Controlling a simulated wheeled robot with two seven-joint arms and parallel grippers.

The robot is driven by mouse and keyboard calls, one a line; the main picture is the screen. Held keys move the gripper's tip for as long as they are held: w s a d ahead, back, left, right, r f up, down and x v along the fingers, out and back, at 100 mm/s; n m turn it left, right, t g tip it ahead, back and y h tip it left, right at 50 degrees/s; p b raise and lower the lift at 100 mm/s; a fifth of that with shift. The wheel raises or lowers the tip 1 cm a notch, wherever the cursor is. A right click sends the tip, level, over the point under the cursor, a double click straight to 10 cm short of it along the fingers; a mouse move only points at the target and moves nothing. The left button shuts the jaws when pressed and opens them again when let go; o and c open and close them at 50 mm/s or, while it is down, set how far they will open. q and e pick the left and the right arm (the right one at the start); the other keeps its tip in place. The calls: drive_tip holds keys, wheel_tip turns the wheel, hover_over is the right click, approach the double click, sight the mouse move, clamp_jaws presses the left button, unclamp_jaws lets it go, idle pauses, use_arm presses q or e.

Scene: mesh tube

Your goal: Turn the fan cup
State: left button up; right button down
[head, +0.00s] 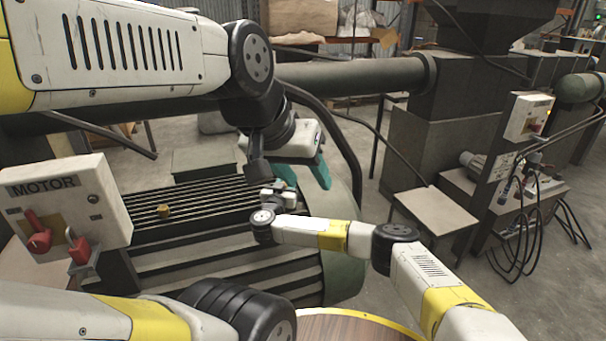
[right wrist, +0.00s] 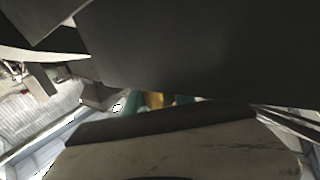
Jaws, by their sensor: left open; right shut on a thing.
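My left gripper (head: 303,172) hangs over the far right end of the slatted machine bed, its teal fingers apart and nothing seen between them. My right gripper (head: 281,189) is just below and beside it, small and partly hidden by its own wrist. In the right wrist view, a gold-coloured piece (right wrist: 154,100) shows between teal finger parts, with large dark and pale shapes covering most of the picture. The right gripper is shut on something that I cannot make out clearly. I cannot pick out a fan cup for certain.
A small gold block (head: 163,210) lies on the slatted bed (head: 200,237). A motor switch box (head: 68,208) with red levers stands at left. A rounded wooden table (head: 350,327) is at the front. A low metal stand (head: 436,211) and grey floor lie to the right.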

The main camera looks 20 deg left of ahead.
drive_tip(key=c, duration=1.1)
unclamp_jaws()
drive_tip(key=shift+o, duration=0.2)
drive_tip(key=shift+s+d, duration=0.2)
drive_tip(key=shift+s, duration=1.75)
drive_tip(key=shift+s+d, duration=0.15)
drive_tip(key=shift+s, duration=1.75)
